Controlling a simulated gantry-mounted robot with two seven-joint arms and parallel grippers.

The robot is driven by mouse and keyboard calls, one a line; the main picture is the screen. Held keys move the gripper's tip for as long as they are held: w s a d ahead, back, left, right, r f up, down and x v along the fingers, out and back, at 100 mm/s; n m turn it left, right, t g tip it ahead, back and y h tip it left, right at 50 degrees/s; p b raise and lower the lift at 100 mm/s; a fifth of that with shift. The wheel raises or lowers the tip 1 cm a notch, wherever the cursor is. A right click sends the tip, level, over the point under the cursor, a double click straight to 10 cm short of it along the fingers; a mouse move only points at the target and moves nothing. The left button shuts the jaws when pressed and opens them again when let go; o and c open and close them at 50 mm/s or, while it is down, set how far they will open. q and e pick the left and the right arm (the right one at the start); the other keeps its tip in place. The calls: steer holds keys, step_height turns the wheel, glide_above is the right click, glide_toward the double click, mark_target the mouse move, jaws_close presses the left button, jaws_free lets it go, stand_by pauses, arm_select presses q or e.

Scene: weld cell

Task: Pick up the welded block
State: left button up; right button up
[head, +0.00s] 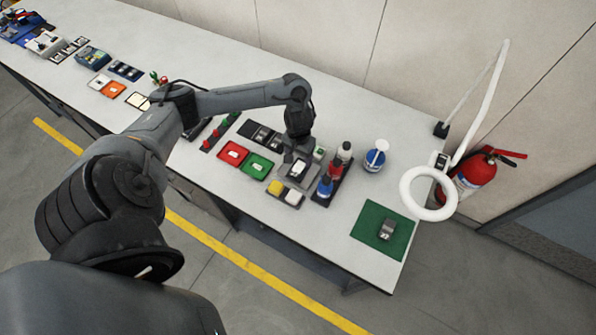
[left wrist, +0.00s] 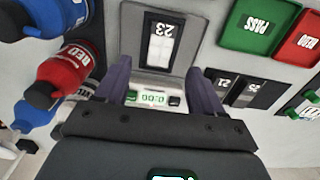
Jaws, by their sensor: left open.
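A small grey metallic block (head: 386,230) with a pale label sits on a green mat (head: 368,217) near the table's right end. I cannot tell whether it is the welded block. My left gripper (head: 298,155) points down over a grey scale-like device (head: 285,170), well left of that block. In the left wrist view the open fingers (left wrist: 160,88) straddle the device's green digit display (left wrist: 153,99), with nothing between them. A dark-framed white piece marked 23 (left wrist: 160,45) lies on the device's grey plate, beyond the fingertips. My right gripper is out of view.
Red (head: 232,153) and green (head: 257,166) trays lie left of the device. Coloured bottles (left wrist: 70,65) stand close on its right in the head view. A blue-and-white container (head: 375,158) and a ring lamp (head: 428,171) are further right. White table is clear before the green mat.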

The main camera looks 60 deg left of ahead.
mark_target(298, 168)
arm_select(q)
steer(key=shift+s+f+b, duration=0.15)
steer(key=shift+f+b, duration=0.3)
steer(key=shift+f, duration=2.8)
steer(key=shift+c, duration=0.3)
jaws_close()
